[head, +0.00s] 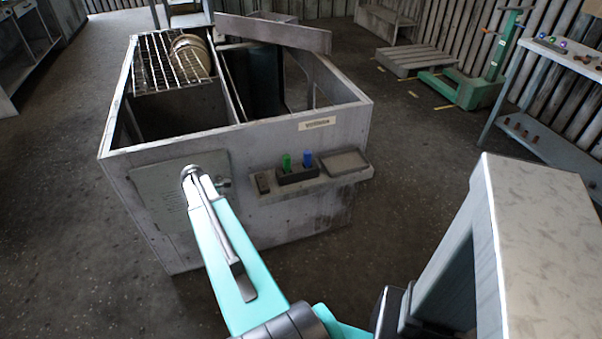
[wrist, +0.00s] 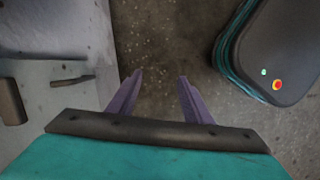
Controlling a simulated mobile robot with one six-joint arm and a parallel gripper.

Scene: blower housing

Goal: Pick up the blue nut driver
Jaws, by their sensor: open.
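The blue nut driver (head: 307,159) stands upright in a small dark holder (head: 298,177) on the ledge at the front of the grey blower housing. A green-handled driver (head: 286,163) stands just left of it in the same holder. Only the upper handles show; their lower parts are hidden in the holder. My gripper (wrist: 158,84) shows in the wrist view with two purple fingers apart and nothing between them, above bare floor. The blue nut driver does not show in the wrist view. In the head view I cannot make out my fingertips.
The open-topped housing (head: 225,138) has a wire rack (head: 168,65) at its back left. A shallow tray (head: 344,162) sits right of the holder, and a dark block (head: 262,182) left. A green lift (head: 478,85) and a pallet (head: 415,60) stand behind. Floor right of the housing is clear.

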